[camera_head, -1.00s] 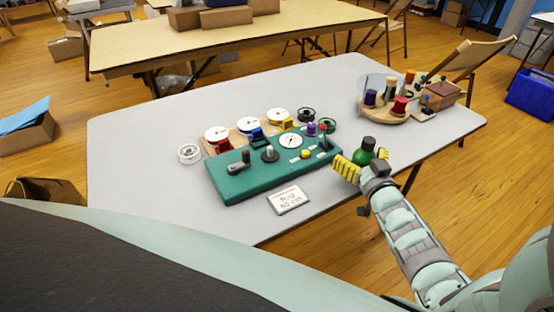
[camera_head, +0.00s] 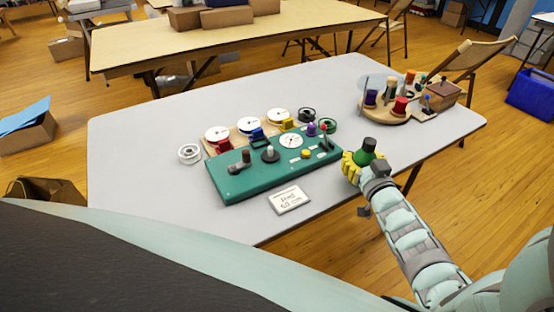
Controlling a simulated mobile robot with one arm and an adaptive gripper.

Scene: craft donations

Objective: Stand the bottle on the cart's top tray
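A green bottle (camera_head: 367,147) with a dark cap stands upright at the right front part of the grey table. My gripper (camera_head: 357,164) reaches in from the lower right, its yellow ribbed fingers curled close around the bottle's lower body. The fingers hide the bottle's base, so I cannot tell whether it touches the table. I cannot make out a cart or its top tray in this view.
On the grey table (camera_head: 150,130) lie a teal board (camera_head: 240,183) with knobs and a dial, several spools, and a small card (camera_head: 289,200). A round wooden tray (camera_head: 385,115) holds spools at the back right. A blue bin (camera_head: 531,95) sits on the floor at right.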

